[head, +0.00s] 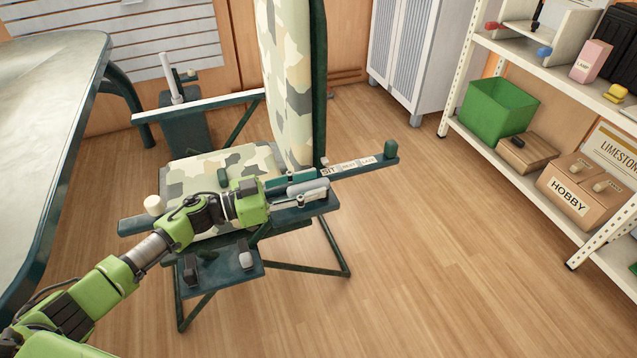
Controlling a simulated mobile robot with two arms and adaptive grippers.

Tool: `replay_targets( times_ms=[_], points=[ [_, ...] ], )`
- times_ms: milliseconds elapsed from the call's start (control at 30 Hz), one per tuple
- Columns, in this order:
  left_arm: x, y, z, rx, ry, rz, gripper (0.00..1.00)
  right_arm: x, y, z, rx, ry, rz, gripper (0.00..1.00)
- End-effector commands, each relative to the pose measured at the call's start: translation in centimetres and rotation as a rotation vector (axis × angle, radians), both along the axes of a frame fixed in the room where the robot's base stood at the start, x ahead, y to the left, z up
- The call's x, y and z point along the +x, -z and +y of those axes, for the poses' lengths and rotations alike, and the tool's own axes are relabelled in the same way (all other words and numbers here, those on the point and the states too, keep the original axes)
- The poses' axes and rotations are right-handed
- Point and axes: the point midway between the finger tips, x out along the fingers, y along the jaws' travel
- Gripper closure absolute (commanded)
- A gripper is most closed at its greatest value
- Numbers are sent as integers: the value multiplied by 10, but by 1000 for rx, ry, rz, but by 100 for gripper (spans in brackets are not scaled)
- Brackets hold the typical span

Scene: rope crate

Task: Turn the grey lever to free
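A folding chair with a camouflage seat and tall back (290,85) stands in the middle of the head view. A dark green rail runs along its near side, with a white label strip (347,166) reading "SIT" and smaller words. A rounded grey piece (308,186), which looks like the grey lever, lies along this rail. My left gripper (298,190) is at it, its fingers pointing right along the rail. The fingers overlap the grey piece; I cannot tell whether they grip it. The lever's pivot is hidden. My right gripper is not in view.
A dark plate with a grey knob (245,258) and a black clip (190,268) sits at the chair's near side. A table (50,80) stands at the left. Shelves with a green crate (498,108) and boxes (580,190) stand at the right. The floor between is clear.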

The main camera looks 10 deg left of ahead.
Motion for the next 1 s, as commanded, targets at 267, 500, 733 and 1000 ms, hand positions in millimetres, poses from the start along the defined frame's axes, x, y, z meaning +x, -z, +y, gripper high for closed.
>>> replay_targets(
  times_ms=[267, 500, 733, 1000],
  points=[
    [13, 0, -19, -1, -1, 1, 64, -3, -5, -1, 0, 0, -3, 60],
    [14, 0, -20, 1, -1, 1, 64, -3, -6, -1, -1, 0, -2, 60],
    [14, 0, -20, 0, -1, 1, 100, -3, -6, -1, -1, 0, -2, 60],
    [14, 0, -20, -1, -6, 1, 100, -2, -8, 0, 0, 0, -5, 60]
  ],
)
